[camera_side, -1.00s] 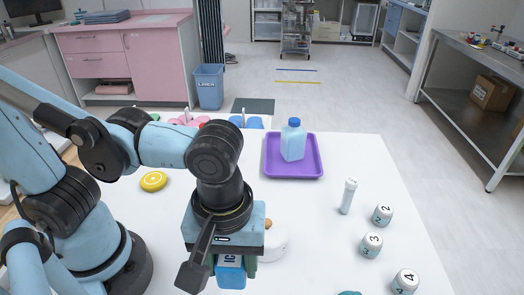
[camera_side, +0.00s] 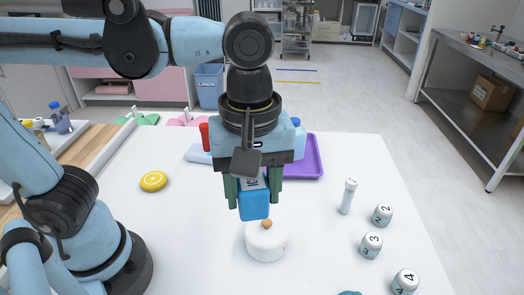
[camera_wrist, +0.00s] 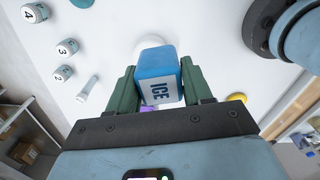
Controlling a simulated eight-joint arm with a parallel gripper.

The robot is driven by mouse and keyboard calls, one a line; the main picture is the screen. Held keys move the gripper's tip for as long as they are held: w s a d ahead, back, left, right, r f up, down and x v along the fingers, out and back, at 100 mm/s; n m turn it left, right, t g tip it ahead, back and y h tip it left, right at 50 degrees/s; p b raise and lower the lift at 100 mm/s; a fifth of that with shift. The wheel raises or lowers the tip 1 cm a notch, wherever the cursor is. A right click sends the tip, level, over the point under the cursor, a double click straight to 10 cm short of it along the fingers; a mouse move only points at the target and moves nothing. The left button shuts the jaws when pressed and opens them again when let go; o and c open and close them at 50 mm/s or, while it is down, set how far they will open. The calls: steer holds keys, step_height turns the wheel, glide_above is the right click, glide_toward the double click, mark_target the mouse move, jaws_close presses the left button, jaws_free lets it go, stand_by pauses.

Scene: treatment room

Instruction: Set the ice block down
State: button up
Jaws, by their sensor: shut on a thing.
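The ice block (camera_side: 254,204) is a blue block with a white side. In the wrist view the block (camera_wrist: 158,76) shows the word ICE on that white side. My gripper (camera_side: 253,190) is shut on it, with one green finger on each side. In the side view the block hangs in the air, in front of the arm and just behind or above a round white pot with a brown knob (camera_side: 266,240). The exact gap between them cannot be told. The white table (camera_side: 330,240) lies below.
A purple tray (camera_side: 312,160) is partly hidden behind my gripper. A yellow disc (camera_side: 153,181) lies at the left. A white tube (camera_side: 348,196) and numbered jars (camera_side: 371,245) stand at the right. Table is clear between the disc and the pot.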

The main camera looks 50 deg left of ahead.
steer(key=w+a+r+n, duration=0.1)
steer(key=w+a+n, duration=0.3)
steer(key=w+a, duration=0.5)
steer(key=w+a+n, duration=0.4)
steer(key=a, duration=0.7)
steer(key=w+a+n, duration=0.3)
steer(key=a, duration=0.9)
steer(key=s+a+f+n, duration=0.1)
steer(key=s+a+n, duration=0.1)
steer(key=a, duration=0.5)
steer(key=s+a+f+n, duration=0.1)
steer(key=s+a+n, duration=0.1)
steer(key=a, duration=0.5)
steer(key=s+a+f, duration=0.1)
steer(key=a+f, duration=0.2)
steer(key=f, duration=0.1)
steer(key=s+a+f, duration=0.1)
steer(key=a+f, duration=0.3)
steer(key=s+a+f, duration=0.2)
steer(key=a+f, duration=0.2)
steer(key=shift+f, duration=2.1)
steer(key=shift+f, duration=0.2)
